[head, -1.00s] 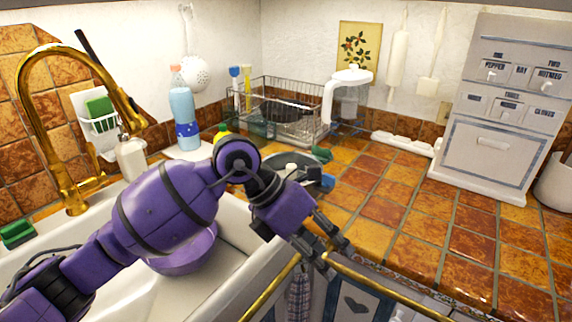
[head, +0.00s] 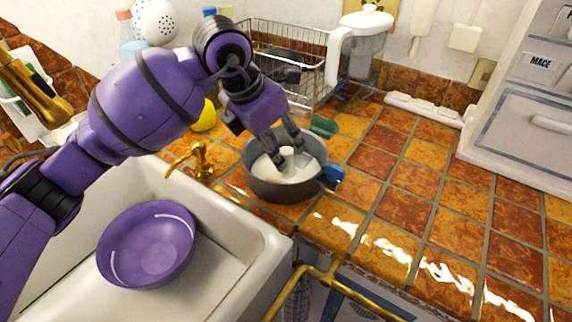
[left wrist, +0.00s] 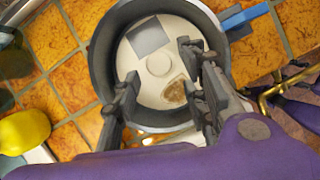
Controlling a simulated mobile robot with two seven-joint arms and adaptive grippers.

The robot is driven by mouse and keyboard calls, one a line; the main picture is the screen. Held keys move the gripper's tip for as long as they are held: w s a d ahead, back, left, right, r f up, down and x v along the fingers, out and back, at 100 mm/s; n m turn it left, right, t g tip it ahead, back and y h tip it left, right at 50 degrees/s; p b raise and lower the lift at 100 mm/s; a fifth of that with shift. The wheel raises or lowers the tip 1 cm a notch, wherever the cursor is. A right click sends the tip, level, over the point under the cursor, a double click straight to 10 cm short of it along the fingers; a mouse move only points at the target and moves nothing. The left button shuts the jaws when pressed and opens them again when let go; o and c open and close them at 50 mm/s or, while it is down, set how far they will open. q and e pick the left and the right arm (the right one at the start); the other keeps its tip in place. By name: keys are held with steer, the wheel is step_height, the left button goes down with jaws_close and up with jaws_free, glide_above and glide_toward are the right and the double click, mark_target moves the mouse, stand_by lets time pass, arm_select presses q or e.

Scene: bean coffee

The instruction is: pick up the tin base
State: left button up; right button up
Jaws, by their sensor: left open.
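A dark grey round tin (head: 286,192) with a blue clasp stands on the tiled counter beside the sink. The pale tin base (head: 270,171) lies inside it, with a short white post (head: 288,154) at its centre. In the left wrist view the base (left wrist: 148,88) shows a grey patch and a brown spot, and the post (left wrist: 159,63) is seen from above. My left gripper (head: 287,150) is open, pointing down into the tin, with its fingertips close around the post. I cannot tell whether they touch it. My right gripper is not in view.
A purple bowl (head: 147,246) sits in the white sink at the left. Behind the tin are a green sponge (head: 323,127), a wire rack (head: 290,50) and a glass jug (head: 362,50). The tiles right of the tin are clear.

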mark_target(281, 150)
arm_select(q)
steer(key=x, duration=0.4)
steer(key=shift+w+f, duration=0.25)
steer(key=shift+f, duration=0.05)
jaws_close()
